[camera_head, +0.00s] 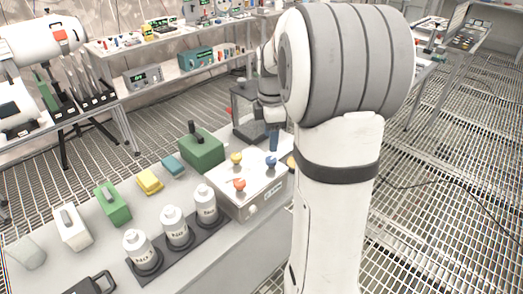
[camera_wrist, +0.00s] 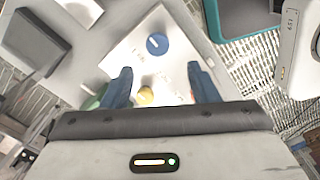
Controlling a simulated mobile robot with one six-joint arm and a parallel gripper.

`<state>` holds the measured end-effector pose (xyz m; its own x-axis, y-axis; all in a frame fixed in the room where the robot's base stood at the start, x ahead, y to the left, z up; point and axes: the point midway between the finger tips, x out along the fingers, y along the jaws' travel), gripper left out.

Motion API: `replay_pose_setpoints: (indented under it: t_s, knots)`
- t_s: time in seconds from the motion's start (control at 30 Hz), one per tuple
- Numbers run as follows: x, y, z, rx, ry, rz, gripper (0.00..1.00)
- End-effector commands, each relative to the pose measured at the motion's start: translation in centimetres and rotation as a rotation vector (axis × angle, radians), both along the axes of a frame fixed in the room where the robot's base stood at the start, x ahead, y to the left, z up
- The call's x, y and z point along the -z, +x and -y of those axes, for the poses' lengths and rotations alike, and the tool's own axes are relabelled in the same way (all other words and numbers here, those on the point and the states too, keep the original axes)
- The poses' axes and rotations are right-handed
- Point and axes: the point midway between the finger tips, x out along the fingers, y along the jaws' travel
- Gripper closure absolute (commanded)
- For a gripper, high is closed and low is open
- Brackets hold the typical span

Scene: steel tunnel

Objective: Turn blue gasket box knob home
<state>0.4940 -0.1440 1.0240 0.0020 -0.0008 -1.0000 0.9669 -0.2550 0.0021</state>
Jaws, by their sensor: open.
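A white box (camera_head: 240,196) with several coloured knobs on its sloping top stands at the right end of the grey table. Its blue knob (camera_head: 271,160) is on the right part of the top. In the wrist view the blue knob (camera_wrist: 157,44) is a round disc with a small pale mark, beyond my fingertips. A yellow knob (camera_wrist: 146,96) shows nearer, between my fingers in the picture. My gripper (camera_wrist: 160,68) is open, with blue fingers apart and nothing held. In the head view my gripper (camera_head: 273,140) is over the back right of the box, partly hidden by my arm.
White bottles (camera_head: 175,228) stand in a dark rack beside the box. A green case (camera_head: 203,150) stands behind it, and a dark clear-sided box (camera_head: 248,112) is farther back. Green, white and yellow items line the table's left side. Grated floor lies to the right.

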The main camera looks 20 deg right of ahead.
Motion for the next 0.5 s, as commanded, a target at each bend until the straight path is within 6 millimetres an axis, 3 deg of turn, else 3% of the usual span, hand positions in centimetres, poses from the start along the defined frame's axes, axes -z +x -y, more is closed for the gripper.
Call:
replay_pose_setpoints:
  t_s: [0.5]
  knots:
    - [6.8,0.1,0.3,-0.021,0.001,-0.006,0.46]
